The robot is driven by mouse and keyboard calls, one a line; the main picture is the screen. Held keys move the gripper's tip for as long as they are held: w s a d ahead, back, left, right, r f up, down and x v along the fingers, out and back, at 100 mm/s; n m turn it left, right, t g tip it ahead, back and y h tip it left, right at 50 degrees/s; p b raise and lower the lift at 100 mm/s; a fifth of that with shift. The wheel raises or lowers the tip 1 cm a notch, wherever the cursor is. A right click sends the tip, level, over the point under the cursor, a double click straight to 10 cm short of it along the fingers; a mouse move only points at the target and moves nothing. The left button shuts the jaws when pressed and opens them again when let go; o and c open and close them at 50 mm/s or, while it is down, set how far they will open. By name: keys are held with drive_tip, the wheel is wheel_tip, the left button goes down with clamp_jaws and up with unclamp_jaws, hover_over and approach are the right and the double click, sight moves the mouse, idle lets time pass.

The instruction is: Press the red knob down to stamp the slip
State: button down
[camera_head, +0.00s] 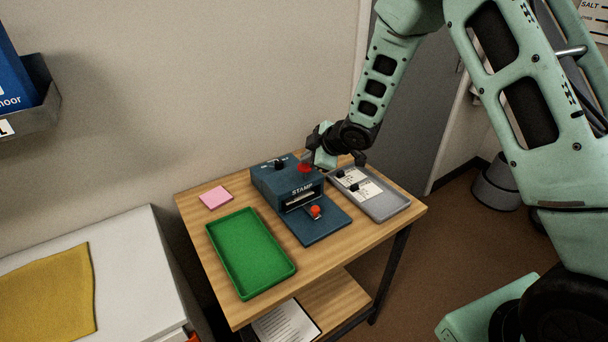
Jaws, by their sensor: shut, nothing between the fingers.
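The blue stamp machine (273,187) stands on the wooden table, with "STAMP" on its front. Its red knob (304,168) is on top, at the right side. A dark knob (280,164) sits further left on top. My gripper (313,160) is shut and empty, right at the red knob and partly over it. I cannot tell whether they touch. A pale slip (300,199) shows in the dark slot at the machine's front. A small red piece (316,211) is on the blue plate in front of the slot.
A grey tray (398,208) with white cards and dark pieces is right of the machine. An empty green tray (252,255) is at front left, with a pink pad (215,197) behind it. A white cabinet (127,250) with a yellow cloth (48,295) stands left.

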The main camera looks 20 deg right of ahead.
drive_tip(key=shift+f+b, duration=1.2)
drive_tip(key=shift+f, duration=0.25)
idle(0.9)
drive_tip(key=shift+r, duration=0.15)
drive_tip(key=shift+r+p, duration=1.65)
drive_tip(key=shift+r, duration=0.25)
wheel_tip(320, 180, up, 6)
drive_tip(key=p, duration=0.4)
drive_tip(key=shift+p, duration=0.4)
